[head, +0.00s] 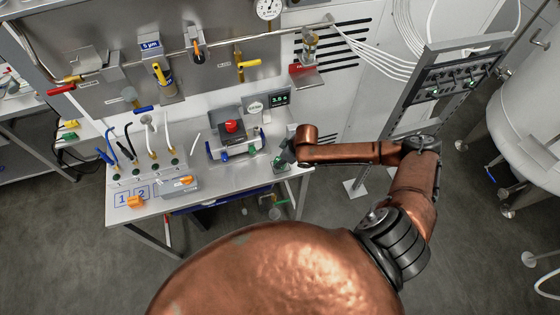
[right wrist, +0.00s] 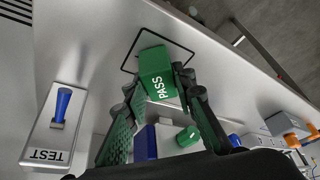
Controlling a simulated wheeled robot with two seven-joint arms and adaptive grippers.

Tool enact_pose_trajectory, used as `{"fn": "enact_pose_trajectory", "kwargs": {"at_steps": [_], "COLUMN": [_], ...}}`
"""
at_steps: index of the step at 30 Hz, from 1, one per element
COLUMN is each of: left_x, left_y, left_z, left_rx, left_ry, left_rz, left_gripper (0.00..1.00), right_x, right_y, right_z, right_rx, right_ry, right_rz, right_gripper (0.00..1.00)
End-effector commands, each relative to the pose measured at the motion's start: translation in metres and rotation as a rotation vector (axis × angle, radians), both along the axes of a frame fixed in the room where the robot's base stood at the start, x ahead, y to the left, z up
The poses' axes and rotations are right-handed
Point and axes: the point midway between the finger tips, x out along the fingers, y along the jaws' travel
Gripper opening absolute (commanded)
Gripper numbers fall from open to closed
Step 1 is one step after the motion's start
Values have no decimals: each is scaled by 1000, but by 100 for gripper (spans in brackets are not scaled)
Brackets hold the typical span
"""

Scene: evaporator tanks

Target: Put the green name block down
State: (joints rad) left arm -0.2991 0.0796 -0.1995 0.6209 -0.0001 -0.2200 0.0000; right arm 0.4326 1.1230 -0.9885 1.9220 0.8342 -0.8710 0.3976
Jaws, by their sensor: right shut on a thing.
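The green name block, marked PASS, is between the fingers of my right gripper in the right wrist view (right wrist: 157,72). My right gripper (right wrist: 160,92) is shut on it. Behind the block a black square outline (right wrist: 176,42) shows on the metal bench top; I cannot tell whether the block touches the bench. In the head view my right gripper (head: 284,157) is low over the right end of the bench, and the block is mostly hidden by it. My left gripper is not in view.
A TEST box (right wrist: 48,140) with a blue lever stands left in the right wrist view. The bench's front edge is close to my right gripper.

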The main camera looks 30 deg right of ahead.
Motion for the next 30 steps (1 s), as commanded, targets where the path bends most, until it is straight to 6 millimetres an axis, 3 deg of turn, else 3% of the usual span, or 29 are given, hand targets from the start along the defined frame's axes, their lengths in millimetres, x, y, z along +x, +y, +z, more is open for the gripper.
{"fn": "enact_pose_trajectory", "kwargs": {"at_steps": [5, 6, 13, 23, 30], "left_x": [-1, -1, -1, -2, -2], "left_y": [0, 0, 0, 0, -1], "left_z": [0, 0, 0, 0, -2], "left_rx": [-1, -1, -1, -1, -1], "left_ry": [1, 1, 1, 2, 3], "left_rz": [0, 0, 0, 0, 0], "left_gripper": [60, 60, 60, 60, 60], "right_x": [0, 0, 0, 0, -11], "right_y": [0, 0, 0, -1, -9], "right_z": [-2, -2, -2, 2, 36], "right_rx": [0, 0, 0, -2, -2], "right_ry": [0, 0, 0, -1, -2], "right_rz": [-1, 0, 0, -1, -1], "right_gripper": [0, 26, 41, 41, 41]}}
